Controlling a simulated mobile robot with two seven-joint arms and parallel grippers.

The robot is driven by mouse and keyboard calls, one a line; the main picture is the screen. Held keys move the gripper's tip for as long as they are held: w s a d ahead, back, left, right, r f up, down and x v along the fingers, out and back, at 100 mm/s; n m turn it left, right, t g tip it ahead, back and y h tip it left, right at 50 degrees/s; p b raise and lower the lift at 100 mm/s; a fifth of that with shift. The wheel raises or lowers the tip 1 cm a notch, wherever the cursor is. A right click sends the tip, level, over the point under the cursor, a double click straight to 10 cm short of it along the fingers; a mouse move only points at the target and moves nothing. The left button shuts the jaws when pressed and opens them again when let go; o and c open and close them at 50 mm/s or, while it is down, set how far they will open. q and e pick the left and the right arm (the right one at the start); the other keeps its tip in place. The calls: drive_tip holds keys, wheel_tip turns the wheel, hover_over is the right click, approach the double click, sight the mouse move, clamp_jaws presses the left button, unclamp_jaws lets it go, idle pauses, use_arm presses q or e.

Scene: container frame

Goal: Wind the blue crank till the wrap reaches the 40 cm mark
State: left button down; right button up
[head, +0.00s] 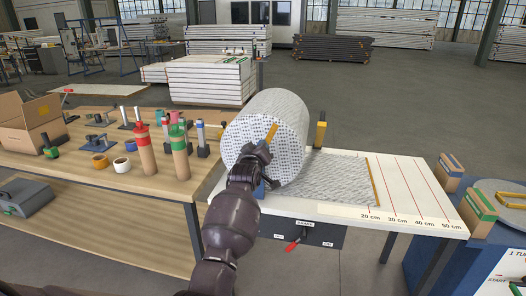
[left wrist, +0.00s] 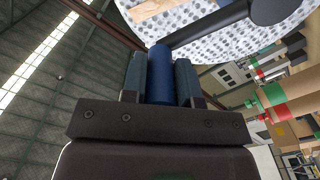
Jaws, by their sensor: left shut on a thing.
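A large roll of grey-white bubble wrap (head: 285,118) lies on its side at the left of the white measuring table (head: 432,180). A flat sheet of wrap (head: 335,178) runs right from it and ends at an orange edge bar (head: 373,182), about at the 20 cm label. My left gripper (head: 254,160) is at the near end of the roll. In the left wrist view, my left gripper (left wrist: 160,80) is shut on the blue crank handle (left wrist: 160,72), with a dark crank arm (left wrist: 215,22) beyond it. The handle is mostly hidden in the head view. My right gripper is not in view.
Red lines for 30, 40 and 50 cm lie bare right of the bar. A red lever (head: 291,246) sits on a dark box (head: 315,235) below the table's front edge.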

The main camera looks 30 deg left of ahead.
use_arm(q)
drive_tip(key=shift+s+a+r+n+p, duration=0.15)
drive_tip(key=shift+a+n+p, duration=0.15)
drive_tip(key=shift+a+n, duration=0.25)
drive_tip(key=shift+s+a+r+n+p, duration=0.15)
drive_tip(key=shift+a+n+p, duration=0.15)
drive_tip(key=shift+a+n, duration=0.2)
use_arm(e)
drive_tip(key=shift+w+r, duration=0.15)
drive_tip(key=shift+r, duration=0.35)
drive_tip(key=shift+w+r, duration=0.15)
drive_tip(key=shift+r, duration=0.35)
use_arm(q)
drive_tip(key=shift+w, duration=0.1)
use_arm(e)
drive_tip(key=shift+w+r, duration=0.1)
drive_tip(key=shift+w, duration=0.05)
use_arm(q)
drive_tip(key=c, duration=0.9)
unclamp_jaws()
drive_tip(key=shift+f, duration=0.1)
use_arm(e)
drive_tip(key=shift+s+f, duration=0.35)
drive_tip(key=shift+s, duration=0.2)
use_arm(q)
drive_tip(key=v, duration=1.1)
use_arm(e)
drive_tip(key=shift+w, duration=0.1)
